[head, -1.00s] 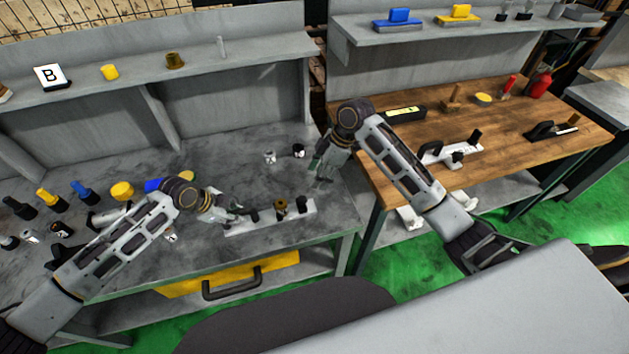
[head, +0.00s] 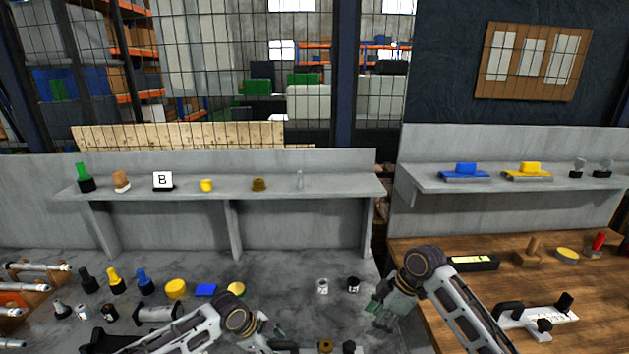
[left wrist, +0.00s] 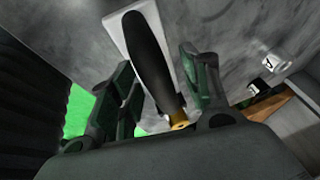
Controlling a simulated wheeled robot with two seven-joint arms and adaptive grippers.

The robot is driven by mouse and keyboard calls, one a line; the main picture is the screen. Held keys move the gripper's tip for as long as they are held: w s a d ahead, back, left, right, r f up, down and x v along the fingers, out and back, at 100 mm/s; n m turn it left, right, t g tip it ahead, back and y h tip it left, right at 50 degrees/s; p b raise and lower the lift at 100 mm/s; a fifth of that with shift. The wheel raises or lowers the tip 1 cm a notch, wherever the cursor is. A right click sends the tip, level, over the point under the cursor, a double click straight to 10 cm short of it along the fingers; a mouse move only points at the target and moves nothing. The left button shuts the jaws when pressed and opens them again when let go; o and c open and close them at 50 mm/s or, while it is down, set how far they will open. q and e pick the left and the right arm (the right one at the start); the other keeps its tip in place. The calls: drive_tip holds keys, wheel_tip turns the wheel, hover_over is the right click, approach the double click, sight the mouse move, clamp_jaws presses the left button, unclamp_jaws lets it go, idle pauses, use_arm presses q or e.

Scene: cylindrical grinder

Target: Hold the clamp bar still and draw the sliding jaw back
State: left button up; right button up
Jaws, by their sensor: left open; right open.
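The clamp is cut off by the bottom edge of the head view, where its brass knob (head: 325,346) and a black part (head: 348,347) show. In the left wrist view its pale bar (left wrist: 114,32) lies on the grey bench, with a black handle-like part (left wrist: 148,50) and a brass piece (left wrist: 180,119). My left gripper (left wrist: 157,62) is open, its fingers on either side of the black part; contact cannot be told. My right gripper (head: 381,312) is open above the bench's right end, right of the clamp. Which part is the sliding jaw is unclear.
A wooden bench (head: 480,285) with a similar white-and-black tool (head: 535,318) stands at right.

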use_arm(q)
drive_tip(key=shift+a+r, duration=0.1)
drive_tip(key=shift+r, duration=0.05)
drive_tip(key=v, duration=1.1)
drive_tip(key=shift+r, duration=0.35)
drive_tip(key=shift+a, duration=0.1)
